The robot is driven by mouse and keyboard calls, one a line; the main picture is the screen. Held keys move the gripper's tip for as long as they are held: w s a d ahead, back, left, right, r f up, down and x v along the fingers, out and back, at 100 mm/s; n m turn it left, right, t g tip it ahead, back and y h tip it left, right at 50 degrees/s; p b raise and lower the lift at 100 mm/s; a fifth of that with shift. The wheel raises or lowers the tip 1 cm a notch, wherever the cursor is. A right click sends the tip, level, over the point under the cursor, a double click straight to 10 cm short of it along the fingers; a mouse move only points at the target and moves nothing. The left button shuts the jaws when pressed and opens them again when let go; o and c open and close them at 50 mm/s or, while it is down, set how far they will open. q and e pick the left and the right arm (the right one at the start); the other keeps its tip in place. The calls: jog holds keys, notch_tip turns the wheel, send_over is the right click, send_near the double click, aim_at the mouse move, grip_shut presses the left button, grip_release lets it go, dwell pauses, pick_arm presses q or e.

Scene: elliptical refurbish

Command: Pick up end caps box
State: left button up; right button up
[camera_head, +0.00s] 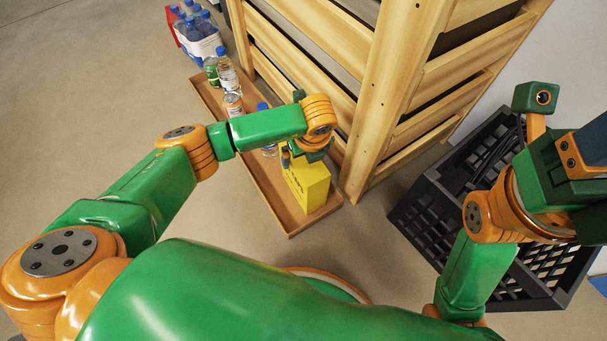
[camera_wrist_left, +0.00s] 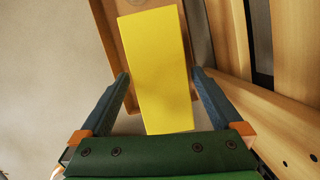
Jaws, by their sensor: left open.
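The end caps box, a yellow box with dark print (camera_head: 312,187), stands upright at the near end of a long, low wooden tray (camera_head: 283,218). My left gripper (camera_head: 303,153) is just above and at the top of the box. In the left wrist view, the yellow box (camera_wrist_left: 158,70) lies between the two spread fingers of my left gripper (camera_wrist_left: 161,74), one on each side. The fingers are open, and whether they touch the box I cannot tell. My right gripper (camera_head: 588,150) is partly cut off at the right edge; its fingers do not show clearly.
Bottles and cans (camera_head: 228,75) stand farther along the tray, partly behind my left arm. A wooden shelf (camera_head: 385,95) rises close beside the tray. A black crate (camera_head: 440,215) lies to the right. Open floor (camera_head: 90,110) is on the left.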

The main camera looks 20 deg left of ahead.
pick_arm(q)
jog(key=shift+f, duration=0.25)
grip_shut()
dwell(0.4)
